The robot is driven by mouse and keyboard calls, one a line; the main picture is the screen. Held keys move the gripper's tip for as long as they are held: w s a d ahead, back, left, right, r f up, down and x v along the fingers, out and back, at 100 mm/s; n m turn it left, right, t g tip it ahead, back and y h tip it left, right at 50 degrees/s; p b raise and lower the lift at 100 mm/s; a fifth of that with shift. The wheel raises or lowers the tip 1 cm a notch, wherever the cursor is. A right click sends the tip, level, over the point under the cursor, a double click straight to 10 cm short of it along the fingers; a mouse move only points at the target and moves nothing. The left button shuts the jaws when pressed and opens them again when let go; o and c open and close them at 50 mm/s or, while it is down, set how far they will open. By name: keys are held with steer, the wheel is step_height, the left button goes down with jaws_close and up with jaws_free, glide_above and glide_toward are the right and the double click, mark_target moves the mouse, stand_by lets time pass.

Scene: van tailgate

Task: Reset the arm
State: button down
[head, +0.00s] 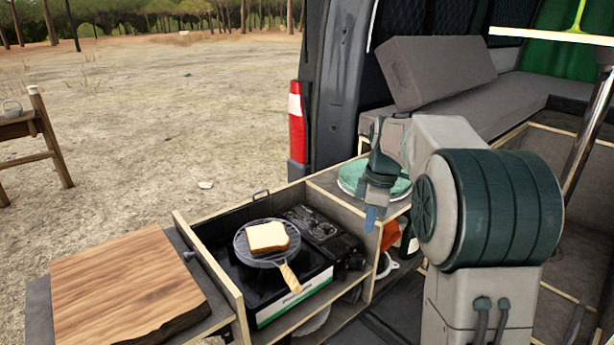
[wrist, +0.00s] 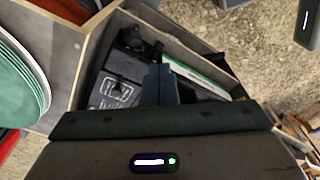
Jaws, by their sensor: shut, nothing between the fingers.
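My gripper (head: 370,218) is at the end of my raised, folded arm. Its fingers point down in front of the green plates (head: 349,180) on the van's side shelf. In the wrist view the fingers (wrist: 160,78) are together and empty, with the black camp stove (wrist: 122,85) beyond them. In the head view a slice of bread (head: 267,237) lies on a round wire grill (head: 262,262) on the stove. The gripper is right of the bread and apart from it.
A wooden cutting board (head: 120,290) lies at the lower left. The stove compartment has raised wooden edges. A red item (head: 390,235) and a white mug (head: 385,264) stand under the plate shelf. A grey cushioned bench (head: 450,95) is behind my arm. Open sandy ground lies at the left.

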steer(key=s+a+f+m+t+h+p, duration=0.1)
steer(key=s+a+m+t+p, duration=0.1)
steer(key=s+m, duration=1.2)
steer(key=s+a+p, duration=0.1)
steer(key=s, duration=1.1)
steer(key=shift+a+m, duration=0.25)
steer(key=shift+m, duration=0.05)
